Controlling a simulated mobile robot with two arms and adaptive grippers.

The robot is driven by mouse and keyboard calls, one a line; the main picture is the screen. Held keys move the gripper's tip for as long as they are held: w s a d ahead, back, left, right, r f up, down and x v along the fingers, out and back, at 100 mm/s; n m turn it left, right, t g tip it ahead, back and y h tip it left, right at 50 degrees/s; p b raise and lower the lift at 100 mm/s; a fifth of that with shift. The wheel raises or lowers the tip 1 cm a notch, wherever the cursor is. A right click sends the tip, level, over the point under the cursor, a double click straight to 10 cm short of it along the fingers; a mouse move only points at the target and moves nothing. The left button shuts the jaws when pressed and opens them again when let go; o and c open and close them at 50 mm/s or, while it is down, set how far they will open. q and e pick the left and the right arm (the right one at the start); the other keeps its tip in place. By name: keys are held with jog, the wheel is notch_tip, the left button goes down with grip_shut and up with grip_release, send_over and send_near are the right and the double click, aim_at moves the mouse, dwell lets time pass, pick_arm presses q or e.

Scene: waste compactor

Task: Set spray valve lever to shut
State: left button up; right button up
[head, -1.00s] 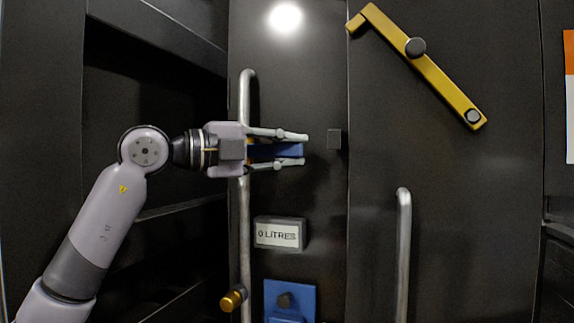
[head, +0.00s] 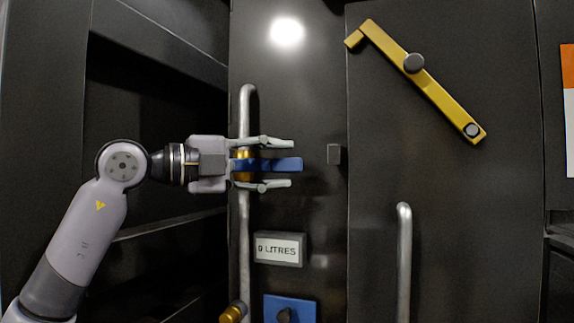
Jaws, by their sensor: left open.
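The spray valve lever is a blue handle (head: 278,164) on a brass valve body (head: 242,166) on the vertical grey pipe. The lever points sideways to the right, across the pipe. My left gripper (head: 290,164) comes in from the left and is open. Its two fingers are apart, one above and one below the blue lever, with visible gaps to it. The palm is just left of the brass body. My right gripper is not in the view.
A "0 LITRES" display (head: 279,249) and a blue plate with a dark knob (head: 290,309) sit below. A yellow latch bar (head: 424,82) and a vertical handle (head: 404,262) are on the door at the right. The grey pipe (head: 245,219) runs behind my gripper.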

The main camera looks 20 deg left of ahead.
pick_arm(q)
jog(key=v, duration=0.9)
jog(key=shift+a, duration=0.2)
jog(key=shift+s, duration=0.15)
